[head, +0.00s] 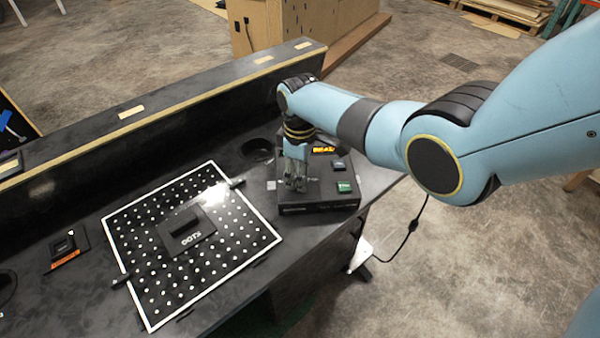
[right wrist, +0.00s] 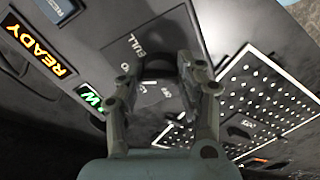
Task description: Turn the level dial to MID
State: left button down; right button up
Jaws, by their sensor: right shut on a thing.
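The console (head: 320,208) is a dark box at the right end of the dark bench. My right gripper (head: 296,180) reaches down onto its left part in the head view. In the right wrist view the gripper (right wrist: 163,80) is shut on the dark level dial (right wrist: 160,66), with one finger on either side. A label reading about "FULL" shows on the panel beside the dial. The dial's pointer is hidden, so I cannot tell its setting. My left gripper is not in view.
A blue-topped button (head: 338,165) is on the console too. A white-framed dotted board (head: 150,215) lies to the left. A raised ledge (head: 150,110) runs along the back.

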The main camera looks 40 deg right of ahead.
jog(key=o, duration=1.2)
jog(key=shift+c, duration=0.2)
notch_tip(320, 180, up, 12)
